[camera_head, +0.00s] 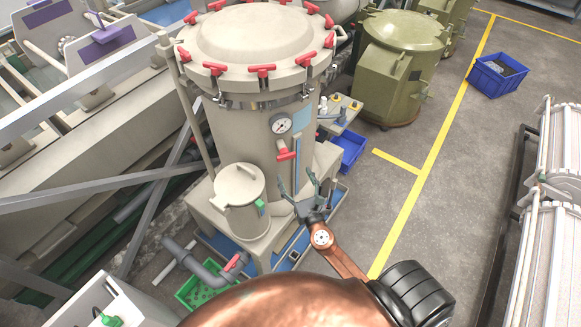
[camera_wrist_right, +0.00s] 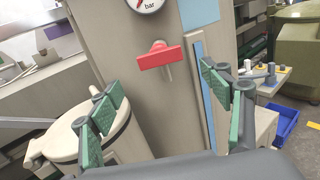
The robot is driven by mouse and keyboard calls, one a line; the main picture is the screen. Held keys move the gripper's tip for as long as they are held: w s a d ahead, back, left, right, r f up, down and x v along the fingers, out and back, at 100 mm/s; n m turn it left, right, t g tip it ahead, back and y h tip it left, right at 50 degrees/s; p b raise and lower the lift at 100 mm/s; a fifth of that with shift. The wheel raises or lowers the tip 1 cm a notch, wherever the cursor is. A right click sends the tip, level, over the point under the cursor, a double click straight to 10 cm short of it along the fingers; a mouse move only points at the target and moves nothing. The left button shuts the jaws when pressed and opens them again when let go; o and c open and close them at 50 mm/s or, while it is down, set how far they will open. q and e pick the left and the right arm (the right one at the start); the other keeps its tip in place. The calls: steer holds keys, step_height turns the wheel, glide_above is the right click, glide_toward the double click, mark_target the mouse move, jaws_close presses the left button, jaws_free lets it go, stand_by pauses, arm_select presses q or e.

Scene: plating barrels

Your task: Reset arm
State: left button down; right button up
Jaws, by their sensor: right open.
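My right gripper (camera_head: 306,188) is in front of the large beige filter vessel (camera_head: 238,125), with its fingers spread and nothing between them. In the right wrist view the right gripper (camera_wrist_right: 165,120) shows its green finger pads wide apart. A red valve handle (camera_head: 287,155) on the vessel stands just beyond the fingers, and it also shows in the right wrist view (camera_wrist_right: 161,56), apart from them. A pressure gauge (camera_head: 281,123) sits above the handle. My left gripper is not in either view.
A small lidded canister (camera_head: 239,199) stands left of my right gripper. A green crate (camera_head: 199,291) is on the floor below. A blue bin (camera_head: 348,150) and an olive tank (camera_head: 396,70) stand behind. A barrel rack (camera_head: 545,220) is at right, with clear floor (camera_head: 455,150) between.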

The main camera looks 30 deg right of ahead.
steer(key=shift+s+a, duration=0.2)
steer(key=shift+s, duration=0.5)
steer(key=s+d+f+m+g+b, duration=0.1)
steer(key=s+f+m+g+b, duration=0.25)
steer(key=f, duration=1.15)
steer(key=s+d+f+m+g+y+b, duration=0.1)
steer(key=s+d+f+m+g, duration=0.35)
steer(key=f, duration=1.05)
steer(key=s+a+f+m+g+b, duration=0.15)
steer(key=s+f+m, duration=0.5)
steer(key=f, duration=0.85)
steer(key=s+a+f+m+g+y+b, duration=0.1)
steer(key=s+a+f+m+g+b, duration=0.1)
steer(key=s+f+m, duration=0.6)
steer(key=s+a+f+m+g+y+b, duration=0.1)
steer(key=s+a+f+m+g+b, duration=0.2)
steer(key=s+f+m, duration=0.6)
steer(key=s+f+g, duration=0.1)
steer(key=s+f, duration=0.4)
steer(key=s, duration=0.2)
steer(key=s+f+g, duration=0.1)
steer(key=s+f, duration=0.4)
steer(key=s, duration=0.3)
steer(key=shift+a+y+b, duration=0.15)
steer(key=shift+y+b, duration=0.15)
steer(key=shift+y, duration=0.1)
steer(key=shift+s+a+f+m, duration=0.1)
steer(key=shift+s+f+m, duration=0.15)
steer(key=shift+s, duration=0.2)
